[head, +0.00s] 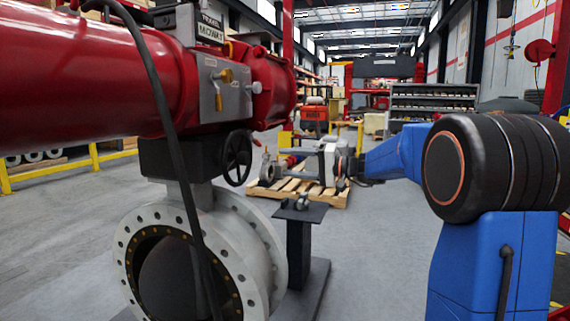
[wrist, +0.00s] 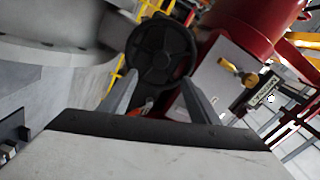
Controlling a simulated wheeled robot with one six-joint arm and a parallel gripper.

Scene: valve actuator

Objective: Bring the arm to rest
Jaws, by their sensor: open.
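My gripper (head: 281,151) reaches left from my blue arm in the head view, its fingers pointing toward the valve. In the wrist view the two fingers of my gripper (wrist: 159,78) are spread apart with nothing held between them. The black handwheel (head: 237,157) sits on the gearbox under the red actuator (head: 90,75). It also shows in the wrist view (wrist: 160,53), just beyond the fingertips. A gap shows between the fingers and the wheel in the head view.
A large white flanged valve (head: 262,255) stands below the actuator. A dark stand (head: 300,245) is beneath my gripper, with small parts on top. A wooden pallet (head: 330,192) lies behind it. A yellow rail (head: 60,172) runs at the left. Open floor lies between the valve and my arm base.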

